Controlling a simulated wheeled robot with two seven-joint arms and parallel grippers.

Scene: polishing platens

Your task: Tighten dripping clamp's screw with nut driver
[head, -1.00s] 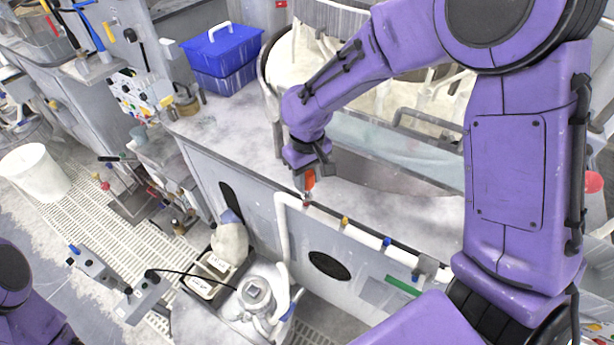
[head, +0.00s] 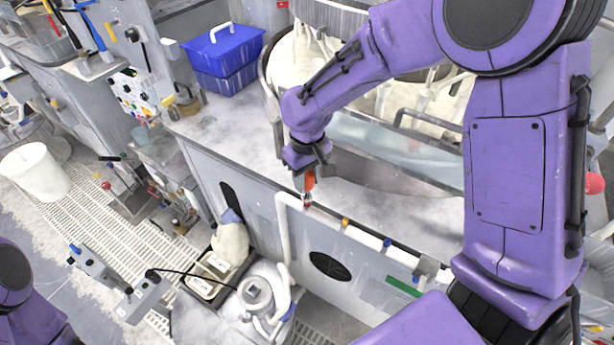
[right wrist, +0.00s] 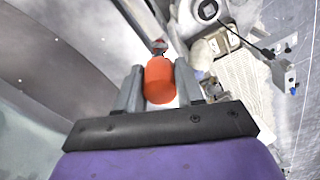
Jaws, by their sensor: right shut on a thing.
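My right gripper (head: 307,172) is shut on the orange handle of the nut driver (head: 309,181), above the front edge of the bench. In the right wrist view, the orange handle (right wrist: 159,80) sits between the two grey fingers. The driver points down at a small clamp with a red part (head: 307,204) on the white pipe (head: 365,238). Its tip meets or nearly meets the clamp; contact and the screw are too small to tell. Clamps with yellow (head: 345,221) and blue (head: 387,242) parts sit further right along the pipe. My left gripper is out of view.
A large round tub (head: 352,163) with pale slurry stands behind the right gripper. Blue boxes (head: 222,55) are at the back left. A white bucket (head: 35,172) stands on the floor at left. Below the bench front are a pump-like unit (head: 257,293) and grey trays (head: 203,287).

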